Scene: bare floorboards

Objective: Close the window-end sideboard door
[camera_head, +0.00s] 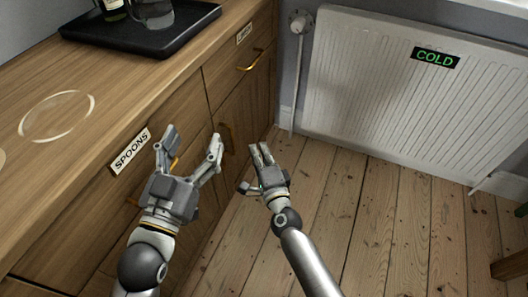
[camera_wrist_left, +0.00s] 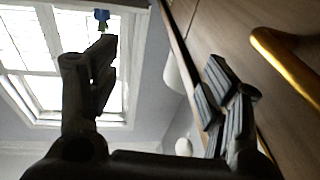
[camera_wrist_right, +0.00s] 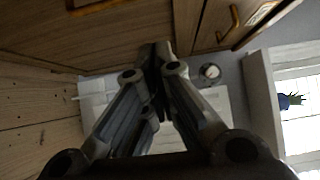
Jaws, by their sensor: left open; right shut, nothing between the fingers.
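The wooden sideboard runs along the left in the head view. Its window-end door (camera_head: 243,118) is below the end drawer, near the radiator; I cannot tell whether it stands slightly ajar. A handle (camera_head: 226,138) shows on the front between my grippers. My left gripper (camera_head: 192,145) is open and empty in front of the sideboard, beside the SPOONS label (camera_head: 130,151). A brass handle (camera_wrist_left: 285,62) is close to it in the left wrist view. My right gripper (camera_head: 260,152) is shut and empty, just right of the door, over the floor. In the right wrist view its fingers point along the wooden front (camera_wrist_right: 110,45).
A white radiator (camera_head: 390,90) marked COLD stands on the end wall, with a valve and pipe (camera_head: 297,70) near the sideboard's end. A black tray (camera_head: 140,30) with a bottle and glass is on the top.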

